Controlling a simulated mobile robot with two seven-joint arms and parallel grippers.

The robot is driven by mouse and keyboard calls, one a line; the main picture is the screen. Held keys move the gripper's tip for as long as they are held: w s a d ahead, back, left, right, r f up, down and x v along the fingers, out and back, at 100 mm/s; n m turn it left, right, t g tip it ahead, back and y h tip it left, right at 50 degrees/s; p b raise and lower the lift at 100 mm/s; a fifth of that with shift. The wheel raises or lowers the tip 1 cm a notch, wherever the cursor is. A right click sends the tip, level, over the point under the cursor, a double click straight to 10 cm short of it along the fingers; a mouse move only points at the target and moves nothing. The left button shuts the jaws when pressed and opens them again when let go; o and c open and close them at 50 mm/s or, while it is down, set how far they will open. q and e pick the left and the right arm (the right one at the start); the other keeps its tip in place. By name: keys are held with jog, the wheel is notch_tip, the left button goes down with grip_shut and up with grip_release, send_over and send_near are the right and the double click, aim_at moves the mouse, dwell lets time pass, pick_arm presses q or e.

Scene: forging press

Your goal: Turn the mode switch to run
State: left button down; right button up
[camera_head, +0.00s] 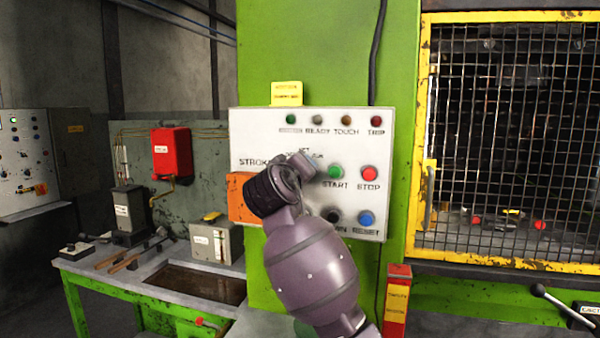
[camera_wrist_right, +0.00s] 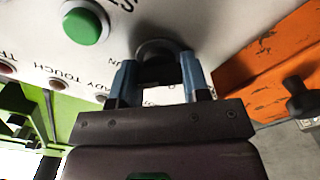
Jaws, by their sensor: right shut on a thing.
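The mode switch (camera_wrist_right: 152,48) is a dark round knob on the white control panel (camera_head: 250,130). In the right wrist view the two blue fingers of my right gripper (camera_wrist_right: 157,68) stand on either side of it, shut on it. The fingers and palm cover much of the knob, so I cannot tell which position it points to. In the head view my right wrist and forearm cover the switch and part of its lettering. My left gripper is in neither view.
The green START button (camera_head: 335,172), red STOP button (camera_head: 370,172), black knob (camera_head: 332,215) and blue RESET button (camera_head: 366,218) lie close by. An orange box (camera_head: 238,190) adjoins the panel's left side. A yellow mesh guard (camera_head: 510,130) stands at right.

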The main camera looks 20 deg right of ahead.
jog(key=o, duration=0.9)
jog(key=b+v, duration=0.1)
jog(key=v, duration=1)
jog(key=shift+w, duration=0.1)
